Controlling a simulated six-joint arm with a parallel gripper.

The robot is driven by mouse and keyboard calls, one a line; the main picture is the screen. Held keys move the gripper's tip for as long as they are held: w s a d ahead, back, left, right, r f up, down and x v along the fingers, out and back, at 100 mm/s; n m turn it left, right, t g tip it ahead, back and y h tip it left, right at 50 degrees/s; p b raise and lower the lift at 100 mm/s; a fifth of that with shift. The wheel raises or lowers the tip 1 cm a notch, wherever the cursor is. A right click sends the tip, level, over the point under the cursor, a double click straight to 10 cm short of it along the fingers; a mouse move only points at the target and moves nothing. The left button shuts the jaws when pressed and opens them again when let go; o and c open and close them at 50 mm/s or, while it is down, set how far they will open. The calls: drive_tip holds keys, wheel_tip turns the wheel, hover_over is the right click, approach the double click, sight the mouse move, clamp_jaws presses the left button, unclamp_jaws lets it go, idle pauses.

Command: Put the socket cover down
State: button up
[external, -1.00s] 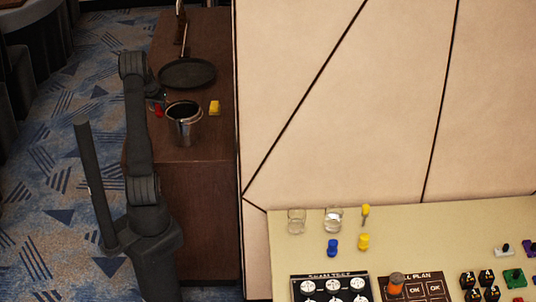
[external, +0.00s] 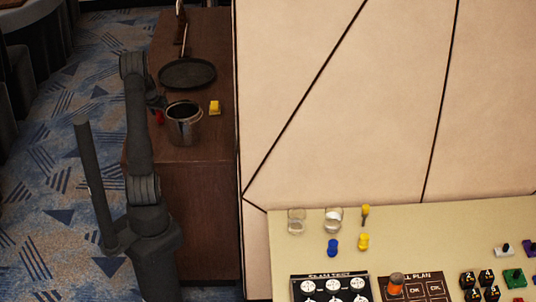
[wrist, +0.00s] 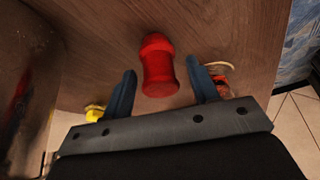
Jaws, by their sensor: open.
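A red, waisted piece (wrist: 160,66), which seems to be the socket cover, is on the brown wooden top in the wrist view. In the external view only a small red patch of it (external: 160,117) shows beside the steel pot. My gripper (wrist: 161,65) is open, with one blue-grey finger on each side of the red piece. Gaps show between the fingers and the piece. In the external view my gripper (external: 158,103) is small and dark, just left of the pot, and its fingers are hard to make out.
The steel pot (external: 184,124) stands close right of my gripper. A dark pan (external: 187,73) lies behind, and a yellow block (external: 215,107) is right of the pot. A separate pale table (external: 440,225) holds glasses, coloured pieces and panels. The wooden top's front right is clear.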

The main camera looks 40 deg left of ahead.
drive_tip(key=v, duration=1.2)
drive_tip(key=shift+r, duration=0.15)
drive_tip(key=x, duration=1.2)
drive_tip(key=shift+w+r, duration=0.1)
drive_tip(key=shift+r, duration=1.55)
